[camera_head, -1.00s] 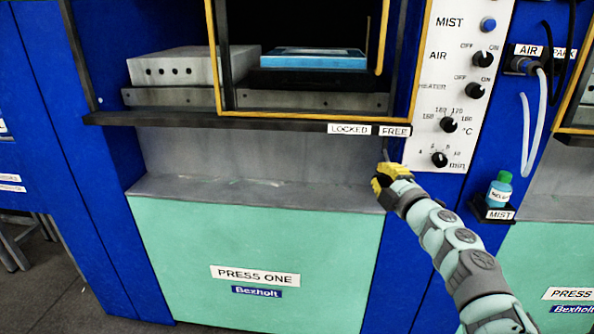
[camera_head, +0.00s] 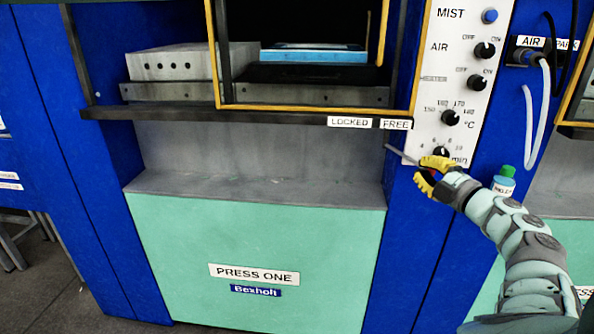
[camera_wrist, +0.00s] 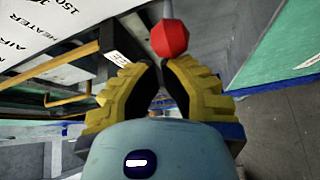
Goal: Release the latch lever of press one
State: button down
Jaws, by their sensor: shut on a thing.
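Press one (camera_head: 255,273) is a blue and teal machine with its name on the lower panel. Its latch lever (camera_head: 397,150) is a thin grey rod at the right end of the dark sill, below the FREE label (camera_head: 396,124). The rod slants down and right to my gripper (camera_head: 424,172). In the wrist view the lever's red knob (camera_wrist: 169,37) is at the yellow fingertips, with the grey rod running up from it. My gripper is shut on the lever at its knob end. In the head view the fingers mostly hide the knob.
The LOCKED label (camera_head: 348,122) is left of FREE. A white control panel (camera_head: 422,100) with knobs is close above my gripper. The yellow-edged guard frame (camera_head: 300,109) spans the press opening.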

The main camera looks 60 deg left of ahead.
jog(key=shift+w+d, duration=0.2)
jog(key=shift+w, duration=0.3)
jog(key=shift+f, duration=0.1)
jog(key=shift+w+d+f, duration=0.1)
jog(key=shift+w+d, duration=0.05)
